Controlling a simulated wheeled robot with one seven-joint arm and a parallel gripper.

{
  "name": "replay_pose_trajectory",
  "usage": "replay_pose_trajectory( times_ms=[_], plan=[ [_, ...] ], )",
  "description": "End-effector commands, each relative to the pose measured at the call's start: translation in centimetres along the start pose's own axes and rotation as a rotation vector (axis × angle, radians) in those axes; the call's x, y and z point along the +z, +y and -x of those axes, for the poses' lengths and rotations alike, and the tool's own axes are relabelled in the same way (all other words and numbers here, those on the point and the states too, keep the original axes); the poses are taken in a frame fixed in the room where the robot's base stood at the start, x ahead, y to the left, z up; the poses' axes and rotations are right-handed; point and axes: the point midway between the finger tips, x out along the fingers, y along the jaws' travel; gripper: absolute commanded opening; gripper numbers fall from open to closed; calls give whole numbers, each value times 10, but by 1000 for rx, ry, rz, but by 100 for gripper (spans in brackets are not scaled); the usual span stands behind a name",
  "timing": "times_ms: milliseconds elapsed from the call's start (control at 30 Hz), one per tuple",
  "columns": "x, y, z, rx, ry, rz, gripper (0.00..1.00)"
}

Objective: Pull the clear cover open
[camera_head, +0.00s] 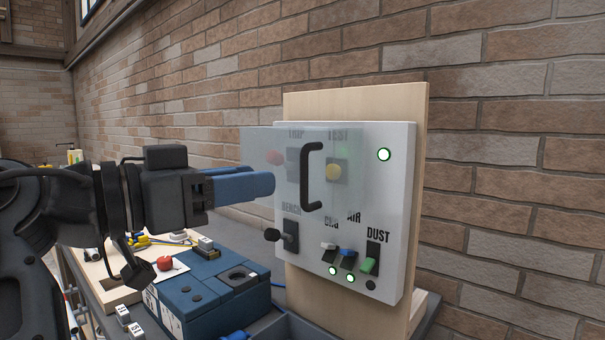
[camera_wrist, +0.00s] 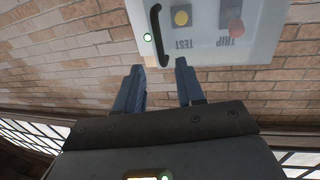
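The clear cover (camera_head: 256,147) is a see-through pane in front of the upper left of a white control panel (camera_head: 393,225). It lies over a red TRIP button (camera_head: 275,158) and a yellow TEST button (camera_head: 334,172). Its black upright handle (camera_head: 311,176) is also in the wrist view (camera_wrist: 156,36). My gripper (camera_head: 268,184) points at the panel, its blue fingertips left of the handle with a gap. In the wrist view my gripper (camera_wrist: 159,68) has its fingers apart and empty, the handle's end showing between the tips. Whether the cover is fully closed is hard to tell.
Below the cover are a BENCH switch (camera_head: 290,236) and several small toggles, including a green DUST switch (camera_head: 368,265). A blue box (camera_head: 215,300) stands on the bench below my gripper. A brick wall (camera_head: 500,150) is behind the panel.

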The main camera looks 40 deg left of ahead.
Motion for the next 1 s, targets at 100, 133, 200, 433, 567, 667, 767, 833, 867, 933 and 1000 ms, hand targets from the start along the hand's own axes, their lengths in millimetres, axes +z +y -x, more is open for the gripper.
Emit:
replay_pose_trajectory(
  times_ms=[100,133,200,433,567,667,767,833,867,933,1000],
  plan=[
    [-2,0,-12,4,-1,0,38],
    [-1,1,-16,4,-1,0,38],
    [-2,0,-27,2,-1,1,38],
    [-2,0,-61,1,0,1,38],
    [0,0,-72,1,-1,1,38],
    [0,0,-76,-1,-1,1,38],
    [0,0,-77,-1,0,1,38],
    [0,0,-77,-1,0,1,38],
    [0,0,-77,-1,0,1,38],
    [0,0,-77,-1,0,1,36],
    [0,0,-77,-1,0,1,29]
  ],
)
